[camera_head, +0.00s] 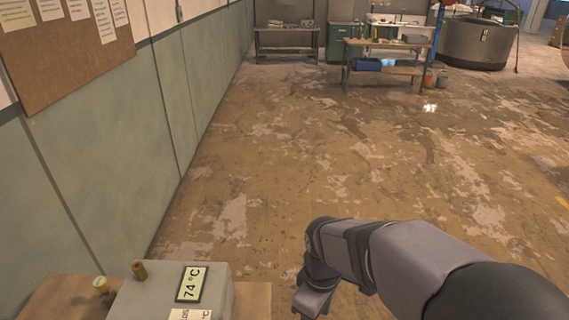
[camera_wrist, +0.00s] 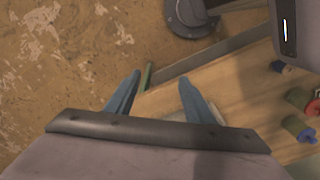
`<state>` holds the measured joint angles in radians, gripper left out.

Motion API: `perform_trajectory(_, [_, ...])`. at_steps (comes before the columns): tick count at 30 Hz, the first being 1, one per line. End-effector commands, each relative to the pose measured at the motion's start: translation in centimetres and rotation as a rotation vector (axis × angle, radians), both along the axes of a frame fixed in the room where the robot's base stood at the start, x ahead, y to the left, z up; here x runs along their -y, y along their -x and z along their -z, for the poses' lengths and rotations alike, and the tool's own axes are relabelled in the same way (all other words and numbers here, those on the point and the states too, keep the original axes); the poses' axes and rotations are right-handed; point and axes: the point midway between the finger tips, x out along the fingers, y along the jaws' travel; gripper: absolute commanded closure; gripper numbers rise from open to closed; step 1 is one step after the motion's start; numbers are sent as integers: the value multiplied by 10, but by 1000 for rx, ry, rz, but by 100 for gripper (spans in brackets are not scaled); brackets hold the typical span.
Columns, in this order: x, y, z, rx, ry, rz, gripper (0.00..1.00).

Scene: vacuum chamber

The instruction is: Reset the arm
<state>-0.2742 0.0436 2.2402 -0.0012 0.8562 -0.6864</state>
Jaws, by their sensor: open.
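In the wrist view, my gripper (camera_wrist: 160,78) has its two blue fingers spread apart, with nothing held between them. It is above the edge of a wooden tabletop (camera_wrist: 230,85), with the floor showing to the left. In the head view, my arm reaches in from the lower right and bends down at its wrist; the fingers cannot be made out there.
In the head view, a grey box (camera_head: 150,299) with a 74 °C display (camera_head: 190,284) stands on wood at the lower left. Small coloured parts (camera_wrist: 300,128) lie right in the wrist view. A wall (camera_head: 120,130) runs along the left; the floor (camera_head: 300,150) ahead is clear.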

Motion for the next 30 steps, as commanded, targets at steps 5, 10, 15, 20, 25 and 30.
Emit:
perform_trajectory(5, [50, 34, 15, 0, 0, 501, 51])
perform_trajectory(10, [73, 58, 25, 0, 0, 811, 51])
perform_trajectory(15, [81, 68, 29, 0, -1, 946, 51])
perform_trajectory(20, [82, 70, 30, 0, -1, 966, 51])
perform_trajectory(25, [82, 70, 30, 0, -1, 966, 51])
perform_trajectory(30, [82, 70, 30, 0, -1, 966, 51])
